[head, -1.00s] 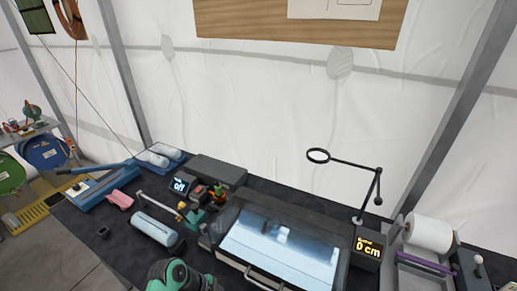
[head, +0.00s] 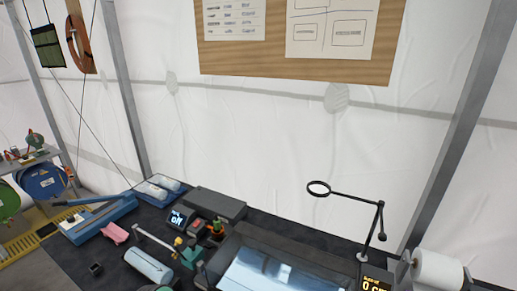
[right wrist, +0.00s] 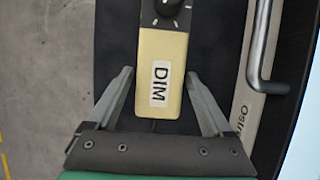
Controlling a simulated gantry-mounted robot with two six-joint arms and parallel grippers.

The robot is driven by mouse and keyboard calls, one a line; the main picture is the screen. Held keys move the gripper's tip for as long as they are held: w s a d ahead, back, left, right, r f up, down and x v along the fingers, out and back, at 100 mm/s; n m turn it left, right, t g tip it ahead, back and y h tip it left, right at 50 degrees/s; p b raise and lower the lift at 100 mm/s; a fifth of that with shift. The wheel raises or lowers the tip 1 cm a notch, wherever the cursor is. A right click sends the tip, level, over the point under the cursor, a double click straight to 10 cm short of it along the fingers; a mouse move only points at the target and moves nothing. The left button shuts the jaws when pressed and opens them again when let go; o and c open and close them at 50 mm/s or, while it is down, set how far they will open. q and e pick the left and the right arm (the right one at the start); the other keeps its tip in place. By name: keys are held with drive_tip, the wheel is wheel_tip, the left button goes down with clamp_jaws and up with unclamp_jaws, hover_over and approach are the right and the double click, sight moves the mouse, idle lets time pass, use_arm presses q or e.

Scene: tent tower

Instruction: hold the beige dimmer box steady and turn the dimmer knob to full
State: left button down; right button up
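The beige dimmer box (right wrist: 158,108), with a white label reading DIM, is in the right wrist view. Its dark knob (right wrist: 162,5) on a black dial panel is cut off by the top edge. My right gripper (right wrist: 159,74) is open, with one finger on each side of the box. A gap shows between each finger and the box, so it appears not to touch. The box does not show in the head view. A sliver of a green and black arm part shows at the head view's bottom edge; I cannot tell which arm it is. My left gripper is not seen.
A machine with a glossy bluish lid (head: 268,272) stands close right of the box; its metal bar handle (right wrist: 262,50) shows in the right wrist view.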

drive_tip(key=shift+o, duration=0.8)
